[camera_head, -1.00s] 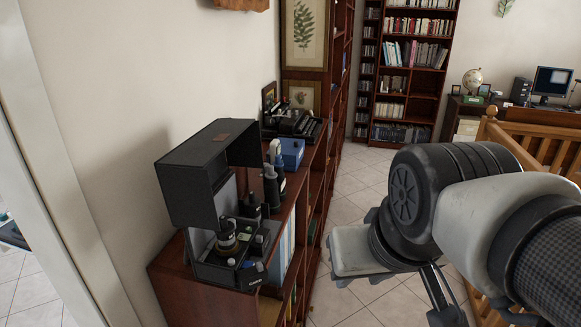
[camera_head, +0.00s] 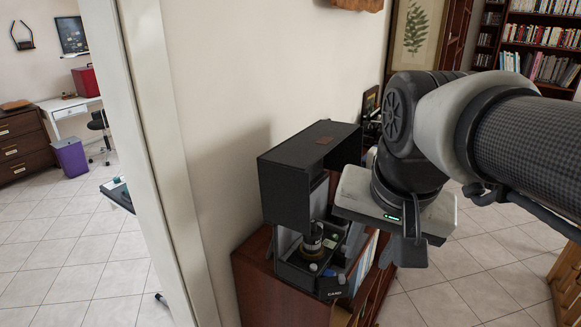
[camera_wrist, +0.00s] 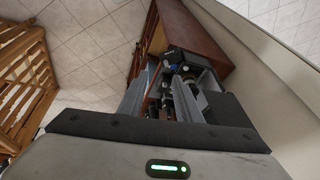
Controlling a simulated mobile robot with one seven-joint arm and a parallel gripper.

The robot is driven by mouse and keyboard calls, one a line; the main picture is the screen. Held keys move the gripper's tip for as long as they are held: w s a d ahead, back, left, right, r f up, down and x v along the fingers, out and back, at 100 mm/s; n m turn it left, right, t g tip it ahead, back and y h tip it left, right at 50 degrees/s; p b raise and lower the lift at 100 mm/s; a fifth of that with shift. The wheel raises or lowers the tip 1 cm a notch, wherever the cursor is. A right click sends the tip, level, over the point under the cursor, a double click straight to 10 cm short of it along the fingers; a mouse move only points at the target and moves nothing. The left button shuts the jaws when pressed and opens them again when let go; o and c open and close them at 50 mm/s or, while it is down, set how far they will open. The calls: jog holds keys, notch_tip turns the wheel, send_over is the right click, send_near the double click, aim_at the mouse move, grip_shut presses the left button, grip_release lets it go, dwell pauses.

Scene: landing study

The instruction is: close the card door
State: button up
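A black case (camera_head: 300,195) with a raised boxy hood stands on the reddish-brown low shelf (camera_head: 262,285) against the wall. Its lower part holds several dark and metal pieces, and small white lettering on its front is hard to read. No part is clearly identifiable as the card door. My gripper (camera_head: 405,252) is to the right of the case in the head view, overlapping its right side. In the wrist view my gripper (camera_wrist: 160,92) has its two grey fingers apart with nothing held between them. The case's contents (camera_wrist: 180,62) show beyond the fingers, partly hidden.
The wall (camera_head: 225,130) runs close behind the case. A white door frame (camera_head: 155,150) stands to the left. Tiled floor (camera_head: 480,255) is free to the right, and a wooden railing (camera_wrist: 25,85) shows in the wrist view.

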aim_at(342, 276)
jog(key=w+r+m+g+p, duration=0.1)
jog(key=w+r+m+g, duration=0.25)
jog(key=w+m, duration=0.7)
jog(key=shift+m+g, duration=0.35)
jog(key=shift+m, duration=0.5)
jog(key=f, duration=0.5)
jog(key=s+f, duration=0.1)
jog(key=f, duration=1.1)
jog(key=shift+s+a+f+b, duration=0.25)
jog(key=shift+s+a+b, duration=0.1)
jog(key=shift+s+a, duration=0.05)
grip_shut()
